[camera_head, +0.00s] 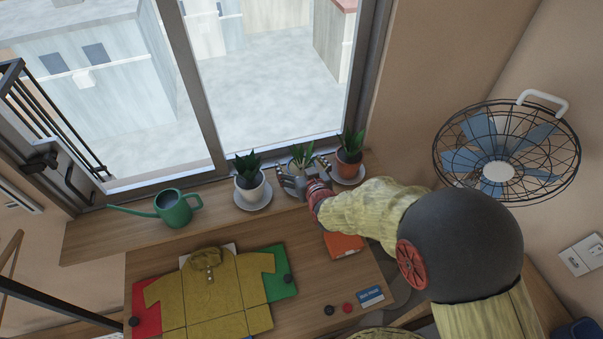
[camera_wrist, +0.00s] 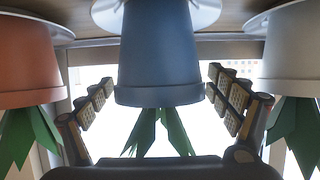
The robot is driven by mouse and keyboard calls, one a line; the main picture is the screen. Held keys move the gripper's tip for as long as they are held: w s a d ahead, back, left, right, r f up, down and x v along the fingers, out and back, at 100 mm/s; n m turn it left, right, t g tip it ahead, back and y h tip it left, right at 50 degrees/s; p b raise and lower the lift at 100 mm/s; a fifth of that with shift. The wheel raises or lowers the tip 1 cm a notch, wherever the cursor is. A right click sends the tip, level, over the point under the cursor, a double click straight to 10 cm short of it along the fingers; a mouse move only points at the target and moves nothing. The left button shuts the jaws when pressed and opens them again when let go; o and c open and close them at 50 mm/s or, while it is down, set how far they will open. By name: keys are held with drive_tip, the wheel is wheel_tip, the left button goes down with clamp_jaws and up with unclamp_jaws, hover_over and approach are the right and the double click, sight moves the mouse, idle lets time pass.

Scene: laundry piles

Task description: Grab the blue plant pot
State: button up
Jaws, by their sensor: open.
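The blue plant pot (camera_wrist: 158,55) is in the middle of the wrist view, which is upside down. Its saucer (camera_wrist: 200,12) shows at the top and its green leaves hang below. In the head view its leaves (camera_head: 301,156) show on the window sill, and the pot is mostly hidden behind my gripper (camera_head: 303,170). My gripper is open, its padded fingers on either side of the pot. In the wrist view a gap shows on each side, so the fingers do not appear to press on it.
A white pot (camera_head: 250,192) and a terracotta pot (camera_head: 348,168) stand close on either side. A green watering can (camera_head: 174,210) is farther left on the sill. Below is a table with a folded yellow shirt (camera_head: 210,290). A fan (camera_head: 508,150) hangs at right.

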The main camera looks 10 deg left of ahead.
drive_tip(key=shift+x, duration=1.15)
drive_tip(key=c, duration=0.3)
drive_tip(key=c, duration=1.4)
drive_tip(key=shift+r, duration=0.1)
